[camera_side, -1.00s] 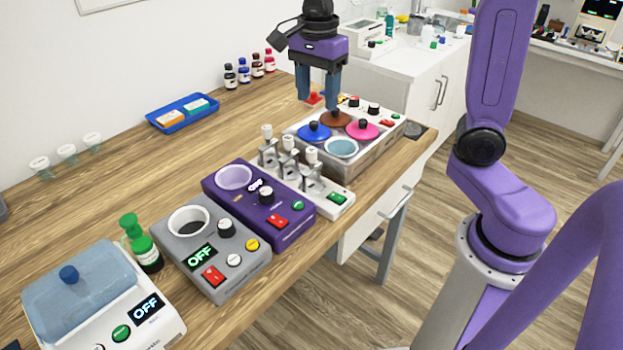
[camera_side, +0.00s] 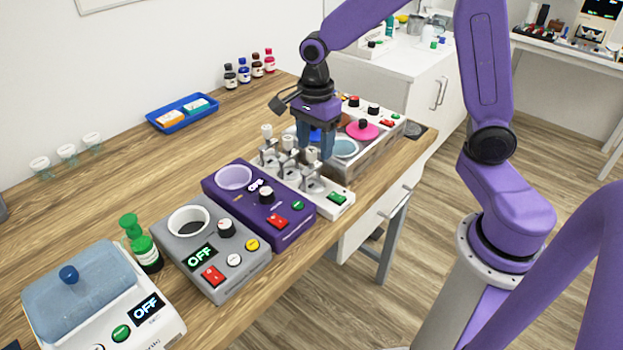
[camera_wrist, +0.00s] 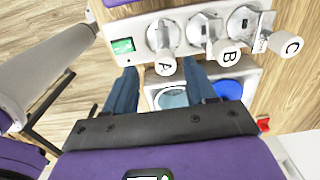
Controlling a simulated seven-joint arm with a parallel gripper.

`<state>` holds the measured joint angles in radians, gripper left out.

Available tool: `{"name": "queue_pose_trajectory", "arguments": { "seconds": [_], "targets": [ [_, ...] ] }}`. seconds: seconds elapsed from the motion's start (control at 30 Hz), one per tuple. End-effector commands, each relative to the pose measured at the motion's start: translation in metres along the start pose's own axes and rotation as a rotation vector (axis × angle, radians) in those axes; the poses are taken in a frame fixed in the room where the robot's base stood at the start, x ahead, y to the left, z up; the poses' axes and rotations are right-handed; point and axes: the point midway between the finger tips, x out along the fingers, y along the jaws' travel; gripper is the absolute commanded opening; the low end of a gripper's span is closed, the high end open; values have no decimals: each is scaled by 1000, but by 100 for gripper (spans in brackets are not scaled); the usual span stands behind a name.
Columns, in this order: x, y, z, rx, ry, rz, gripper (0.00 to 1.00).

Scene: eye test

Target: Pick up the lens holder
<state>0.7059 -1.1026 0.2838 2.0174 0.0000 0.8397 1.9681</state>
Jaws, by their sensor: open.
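Three lens holders with white caps stand in a row on a white stand (camera_side: 338,198) with a green button. The wrist view shows caps lettered A (camera_wrist: 164,67), B (camera_wrist: 222,49) and C (camera_wrist: 284,45); A is nearest the green button. My gripper (camera_side: 315,142) is open, empty and pointing down, over the back edge of the stand beside the dye pots. In the wrist view, cap A shows between the two blue fingers of my gripper (camera_wrist: 160,78). I cannot tell its height above the holders.
In front are a purple device (camera_side: 235,205) and a grey device (camera_side: 210,255).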

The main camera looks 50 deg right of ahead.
Motion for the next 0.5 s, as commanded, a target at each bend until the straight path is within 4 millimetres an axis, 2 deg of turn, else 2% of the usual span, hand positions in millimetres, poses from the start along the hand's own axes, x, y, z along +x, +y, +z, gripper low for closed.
{"name": "queue_pose_trajectory", "arguments": {
  "seconds": [0.5],
  "targets": [
    [50,-7,3,1,1,2,56]
  ]
}}
